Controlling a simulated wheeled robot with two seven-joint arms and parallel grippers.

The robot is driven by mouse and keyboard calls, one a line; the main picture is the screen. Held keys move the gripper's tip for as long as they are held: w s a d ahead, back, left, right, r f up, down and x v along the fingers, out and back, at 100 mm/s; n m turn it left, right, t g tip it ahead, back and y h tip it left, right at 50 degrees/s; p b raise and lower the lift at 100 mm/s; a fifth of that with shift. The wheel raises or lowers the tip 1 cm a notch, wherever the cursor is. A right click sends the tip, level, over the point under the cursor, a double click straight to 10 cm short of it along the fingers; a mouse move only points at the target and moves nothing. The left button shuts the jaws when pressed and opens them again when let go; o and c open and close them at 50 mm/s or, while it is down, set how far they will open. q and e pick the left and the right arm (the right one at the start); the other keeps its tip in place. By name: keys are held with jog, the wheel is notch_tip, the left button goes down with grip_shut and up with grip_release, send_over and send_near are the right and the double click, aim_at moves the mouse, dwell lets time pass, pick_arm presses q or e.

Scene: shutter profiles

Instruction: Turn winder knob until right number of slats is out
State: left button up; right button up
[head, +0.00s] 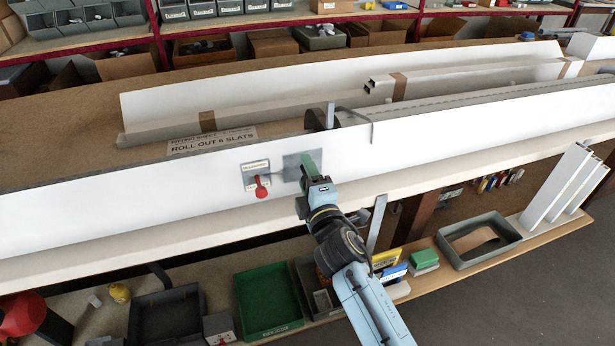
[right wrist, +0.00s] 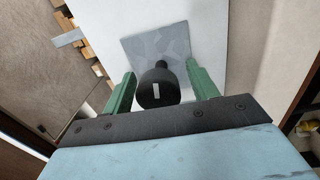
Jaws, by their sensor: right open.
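The black winder knob (right wrist: 158,92) with a white mark on its face shows in the right wrist view, in front of a grey metal plate (right wrist: 150,45) on the white panel. My right gripper (right wrist: 161,72) is open, with one green finger on each side of the knob. Visible gaps separate the fingers from the knob. In the head view, my right gripper (head: 312,163) is at the grey plate (head: 291,168) and hides the knob. A printed fitting sheet (head: 212,141) about rolling out slats lies behind the white panel (head: 130,205). My left gripper is out of view.
A red-knobbed lever on a small labelled plate (head: 256,175) is just left of the gripper. Long white profiles (head: 330,85) lie on the bench behind. A green tray (head: 268,298) and grey bins (head: 165,315) stand on the lower shelf.

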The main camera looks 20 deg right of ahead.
jog(key=s, duration=1.3)
jog(key=shift+s+d+f, duration=0.15)
jog(key=shift+f, duration=0.2)
jog(key=shift+f, duration=0.1)
